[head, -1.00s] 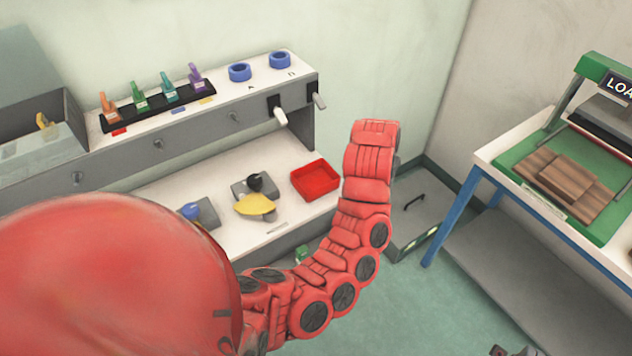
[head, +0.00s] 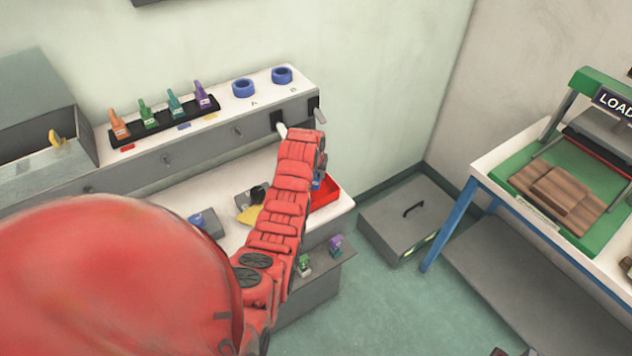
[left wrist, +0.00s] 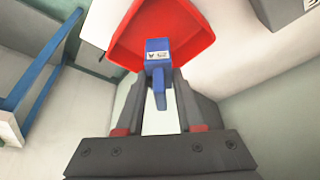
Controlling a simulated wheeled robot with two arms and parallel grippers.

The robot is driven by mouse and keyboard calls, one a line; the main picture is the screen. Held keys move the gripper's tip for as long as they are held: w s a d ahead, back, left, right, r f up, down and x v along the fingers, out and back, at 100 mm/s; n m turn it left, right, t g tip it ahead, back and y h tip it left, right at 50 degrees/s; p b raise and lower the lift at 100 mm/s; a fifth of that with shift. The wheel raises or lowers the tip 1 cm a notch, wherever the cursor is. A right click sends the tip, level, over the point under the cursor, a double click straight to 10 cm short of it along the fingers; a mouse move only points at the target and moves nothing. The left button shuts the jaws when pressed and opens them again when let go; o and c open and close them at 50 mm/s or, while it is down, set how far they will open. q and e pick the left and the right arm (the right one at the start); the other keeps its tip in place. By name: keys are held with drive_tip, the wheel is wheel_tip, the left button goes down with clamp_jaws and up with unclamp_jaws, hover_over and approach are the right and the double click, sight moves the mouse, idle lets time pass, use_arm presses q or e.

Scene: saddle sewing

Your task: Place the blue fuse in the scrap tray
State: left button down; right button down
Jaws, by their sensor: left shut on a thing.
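The blue fuse (left wrist: 158,62) is held between the fingers of my left gripper (left wrist: 162,82) in the left wrist view. The fuse carries a small white label. The red scrap tray (left wrist: 190,30) lies just beyond the fuse in that view. In the head view the tray (head: 325,192) sits at the right end of the lower white shelf, partly hidden by my left arm. A small blue part of the fuse (head: 318,181) shows beside my wrist, in front of the tray. I cannot tell whether it touches the tray.
A black rack (head: 165,122) with several coloured fuses and two blue rings (head: 243,88) stand on the upper ledge. Handles (head: 281,129) jut from its front. A yellow piece (head: 248,215) lies left of my arm. A grey box (head: 408,218) stands on the floor.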

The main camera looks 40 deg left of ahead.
sight(316, 183)
use_arm(q)
drive_tip(key=shift+f, duration=0.55)
drive_tip(key=shift+f+p, duration=0.8)
drive_tip(key=shift+f, duration=1)
drive_tip(key=shift+f, duration=0.2)
drive_tip(key=c, duration=0.5)
unclamp_jaws()
drive_tip(key=shift+r, duration=0.1)
